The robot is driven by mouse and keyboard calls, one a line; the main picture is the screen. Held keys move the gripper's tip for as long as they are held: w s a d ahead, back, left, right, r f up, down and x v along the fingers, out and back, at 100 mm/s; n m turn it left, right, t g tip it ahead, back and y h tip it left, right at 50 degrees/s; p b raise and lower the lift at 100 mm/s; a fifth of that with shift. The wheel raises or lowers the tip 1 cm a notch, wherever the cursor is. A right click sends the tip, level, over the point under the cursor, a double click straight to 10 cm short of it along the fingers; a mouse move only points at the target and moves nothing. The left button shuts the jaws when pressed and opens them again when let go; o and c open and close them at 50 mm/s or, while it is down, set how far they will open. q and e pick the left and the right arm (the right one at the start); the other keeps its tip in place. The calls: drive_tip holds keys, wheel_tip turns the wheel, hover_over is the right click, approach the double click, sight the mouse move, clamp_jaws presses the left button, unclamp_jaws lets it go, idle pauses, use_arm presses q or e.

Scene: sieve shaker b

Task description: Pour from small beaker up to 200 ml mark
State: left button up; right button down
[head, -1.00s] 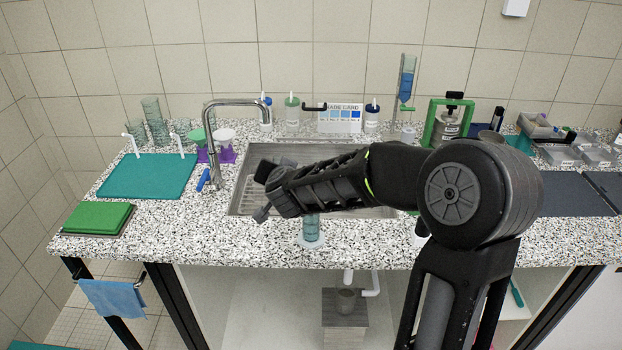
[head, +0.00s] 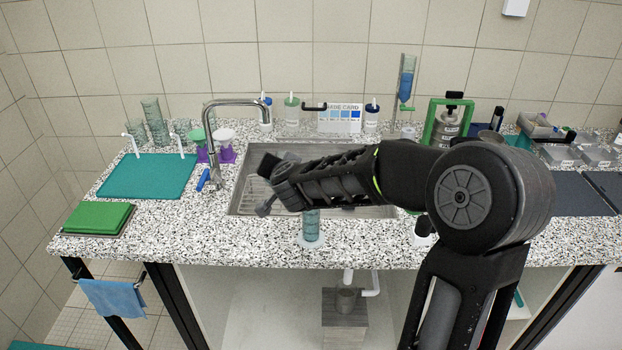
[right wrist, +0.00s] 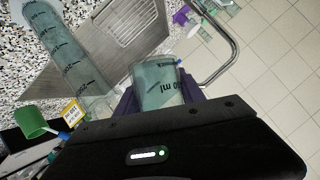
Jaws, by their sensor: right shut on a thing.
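My right gripper (head: 270,188) hangs over the front left part of the sink in the head view. In the right wrist view, the right gripper (right wrist: 160,98) is shut on a clear small beaker (right wrist: 158,82) with dark "ml" print. The beaker is not clearly seen in the head view, and I cannot tell its fill level. A tall clear graduated cylinder (head: 311,228) stands on the counter in front of the sink, its upper part hidden behind my right forearm. The cylinder (right wrist: 68,50) also shows beside the beaker in the right wrist view, with several dark marks. My left gripper is out of view.
The steel sink (head: 240,205) and tall faucet (head: 207,135) lie behind and left of the gripper. A teal mat (head: 147,177) and green pad (head: 97,218) are at left. Bottles and a colour card (head: 340,118) line the back. The counter left of the cylinder is clear.

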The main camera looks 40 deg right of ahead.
drive_tip(key=shift+s+d+r+m+y, duration=0.15)
drive_tip(key=shift+d+r+m, duration=0.1)
drive_tip(key=shift+r, duration=0.2)
drive_tip(key=shift+s+d+r+m+y, duration=0.1)
drive_tip(key=shift+d+r+m+y, duration=0.1)
drive_tip(key=shift+r, duration=0.2)
idle(1.1)
drive_tip(key=shift+d+f+m+t+y, duration=0.1)
drive_tip(key=shift+f+m+t+y, duration=0.35)
drive_tip(key=shift+m, duration=0.1)
idle(1.7)
drive_tip(key=shift+r+m+t+y, duration=0.25)
drive_tip(key=shift+r+m+y, duration=0.35)
drive_tip(key=shift+m, duration=0.2)
idle(2.7)
